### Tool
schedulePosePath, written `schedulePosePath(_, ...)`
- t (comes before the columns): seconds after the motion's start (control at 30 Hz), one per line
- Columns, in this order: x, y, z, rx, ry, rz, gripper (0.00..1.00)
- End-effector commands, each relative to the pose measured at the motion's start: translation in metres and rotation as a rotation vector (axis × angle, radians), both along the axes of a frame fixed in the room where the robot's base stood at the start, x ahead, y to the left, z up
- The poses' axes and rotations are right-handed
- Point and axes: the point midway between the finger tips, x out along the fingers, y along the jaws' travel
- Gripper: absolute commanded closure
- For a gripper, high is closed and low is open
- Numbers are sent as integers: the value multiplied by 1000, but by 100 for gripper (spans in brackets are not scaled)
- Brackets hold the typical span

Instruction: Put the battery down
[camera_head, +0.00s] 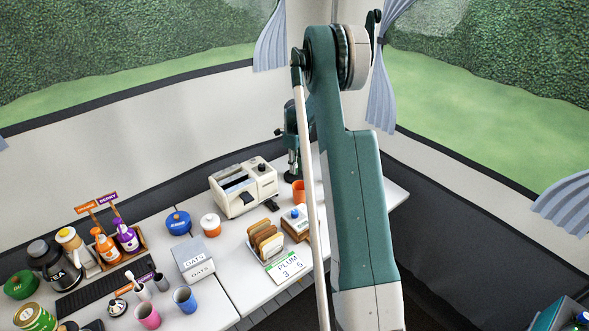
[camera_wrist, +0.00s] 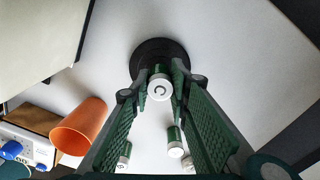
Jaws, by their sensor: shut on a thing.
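In the wrist view a battery (camera_wrist: 160,86) with a white end and green side stands between the fingertips of my gripper (camera_wrist: 160,92), which is shut on it. A round black disc or base (camera_wrist: 146,55) shows directly behind it. I cannot tell whether the battery touches it. Other green-and-white batteries (camera_wrist: 175,146) show lower down between and beside the finger pads, over the white table (camera_wrist: 235,75). In the head view my arm covers much of the work area, and the held battery cannot be made out.
An orange cup (camera_wrist: 80,126) is left of my gripper; it also shows in the head view (camera_head: 298,192). A toaster (camera_head: 243,187), a toast rack (camera_head: 266,243) and a box of oats (camera_head: 194,260) stand on the table farther left. White table right of the gripper is clear.

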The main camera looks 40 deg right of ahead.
Motion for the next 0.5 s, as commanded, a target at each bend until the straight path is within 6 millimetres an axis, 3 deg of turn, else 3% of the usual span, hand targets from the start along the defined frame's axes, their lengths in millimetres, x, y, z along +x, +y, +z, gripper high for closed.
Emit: schedulePosePath(0.5,0,0,-10,0,0,0,95)
